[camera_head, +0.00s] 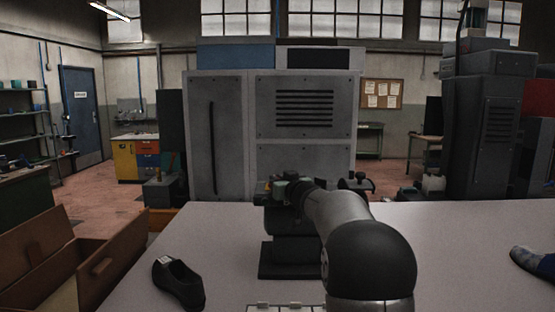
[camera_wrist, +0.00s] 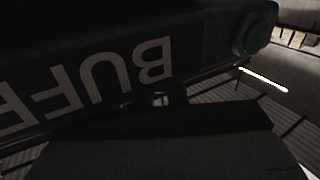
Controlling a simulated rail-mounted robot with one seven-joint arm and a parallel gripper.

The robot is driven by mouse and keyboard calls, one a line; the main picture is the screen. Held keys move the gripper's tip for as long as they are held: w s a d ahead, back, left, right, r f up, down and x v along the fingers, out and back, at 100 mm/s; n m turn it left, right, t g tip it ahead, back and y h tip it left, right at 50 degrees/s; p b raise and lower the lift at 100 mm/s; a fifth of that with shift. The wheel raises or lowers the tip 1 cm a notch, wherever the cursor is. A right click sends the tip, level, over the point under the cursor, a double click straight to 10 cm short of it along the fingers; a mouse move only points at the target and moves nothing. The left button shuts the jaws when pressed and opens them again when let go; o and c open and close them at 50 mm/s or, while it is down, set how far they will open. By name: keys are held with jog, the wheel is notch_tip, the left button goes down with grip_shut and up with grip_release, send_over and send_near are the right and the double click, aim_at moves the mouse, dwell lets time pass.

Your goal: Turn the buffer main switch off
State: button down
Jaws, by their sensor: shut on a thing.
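The buffer (camera_head: 290,250) is a dark machine on a flat base plate, standing on the pale table behind my arm. My gripper (camera_head: 284,190) is at its top and partly hides it. In the wrist view, a dark panel with upside-down pale letters "BUFF" (camera_wrist: 95,80) fills the upper left. A round knob-like part (camera_wrist: 250,34) is at the panel's right end. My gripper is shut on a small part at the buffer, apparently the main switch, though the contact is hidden. The switch's position cannot be told.
A black shoe (camera_head: 179,283) lies on the table (camera_head: 450,250) at front left, beside an open brown box (camera_head: 110,262). A sock-like grey and blue item (camera_head: 532,261) lies at the right edge. The table between buffer and sock is clear. A large grey cabinet (camera_head: 225,140) stands behind.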

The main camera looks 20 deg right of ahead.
jog(key=shift+d+r+n+g+y+p, duration=0.15)
jog(key=shift+n+y+p, duration=0.75)
jog(key=shift+p, duration=0.95)
jog(key=shift+d+r+n+g+y+p, duration=0.15)
jog(key=shift+n+y+p, duration=0.35)
jog(key=shift+y+p, duration=1.05)
jog(key=shift+f+n+y+p, duration=0.2)
jog(key=shift+n+y+p, duration=0.2)
jog(key=shift+p, duration=0.6)
jog(key=shift+f+g, duration=0.1)
jog(key=shift+g, duration=0.2)
jog(key=shift+a, duration=0.1)
jog(key=c, duration=1.5)
grip_release()
jog(key=shift+w, duration=0.1)
jog(key=shift+o, duration=0.2)
jog(key=b+v, duration=0.4)
jog(key=v, duration=1.3)
jog(key=shift+s, duration=0.25)
